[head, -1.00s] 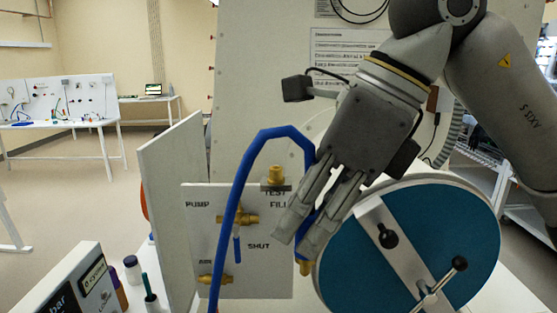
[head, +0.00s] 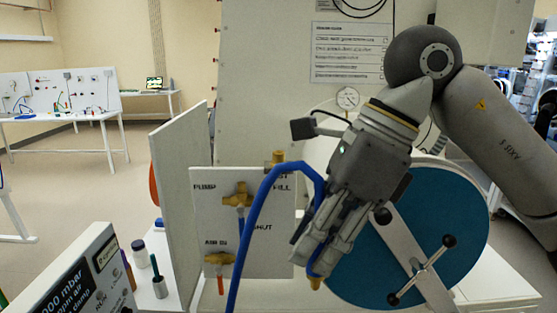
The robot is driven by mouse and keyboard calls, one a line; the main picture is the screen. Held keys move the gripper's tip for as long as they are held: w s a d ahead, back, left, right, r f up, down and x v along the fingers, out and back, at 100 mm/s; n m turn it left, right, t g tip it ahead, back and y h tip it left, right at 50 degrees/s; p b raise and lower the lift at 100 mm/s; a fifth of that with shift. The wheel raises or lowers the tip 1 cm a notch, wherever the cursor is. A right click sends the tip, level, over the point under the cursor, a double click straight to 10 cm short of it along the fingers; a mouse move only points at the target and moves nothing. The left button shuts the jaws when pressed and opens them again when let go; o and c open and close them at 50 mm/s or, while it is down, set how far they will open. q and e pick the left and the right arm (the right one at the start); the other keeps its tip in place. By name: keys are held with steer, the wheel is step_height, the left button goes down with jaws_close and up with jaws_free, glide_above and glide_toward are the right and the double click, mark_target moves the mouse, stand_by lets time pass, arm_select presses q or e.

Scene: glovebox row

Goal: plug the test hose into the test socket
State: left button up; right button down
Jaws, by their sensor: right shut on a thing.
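The blue test hose (head: 250,229) rises from the bottom edge, bends over in front of the valve panel (head: 263,258) and runs down into my right gripper (head: 318,257). The right gripper is shut on it, with the brass hose end (head: 316,284) pointing down below the fingers. A brass fitting (head: 278,157), which looks like the test socket, sits at the panel's top edge; its label beneath is partly covered by the hose. The hose end is apart from it, lower and to the right. My left gripper is not in view.
A large round teal door (head: 440,215) with a pale crossbar and knobs is just right of the gripper. A brass pump valve (head: 238,195) and lower brass fitting (head: 219,258) are on the panel. A white upright board (head: 180,200) stands left. A display box (head: 85,280) is front left.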

steer(key=f, duration=0.1)
steer(key=d+f+n, duration=0.1)
steer(key=f, duration=0.1)
steer(key=shift+n+g, duration=0.3)
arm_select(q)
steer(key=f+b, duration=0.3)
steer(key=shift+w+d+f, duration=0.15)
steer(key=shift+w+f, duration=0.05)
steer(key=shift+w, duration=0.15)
arm_select(e)
steer(key=s+d+f+n+g+h, duration=0.1)
steer(key=d+f+n, duration=0.3)
steer(key=f, duration=0.6)
steer(key=s+d+f+n+g+h, duration=0.1)
steer(key=d+f+n+h, duration=0.2)
steer(key=d+f+n, duration=0.2)
steer(key=s+d+f+n+g+h, duration=0.1)
steer(key=d+f+n, duration=0.3)
steer(key=f+n, duration=0.4)
step_height(320, 180, down, 7)
steer(key=shift+s+d+f+n+g+h, duration=0.15)
steer(key=shift+s+d+n+g+h, duration=0.2)
steer(key=shift+h, duration=0.35)
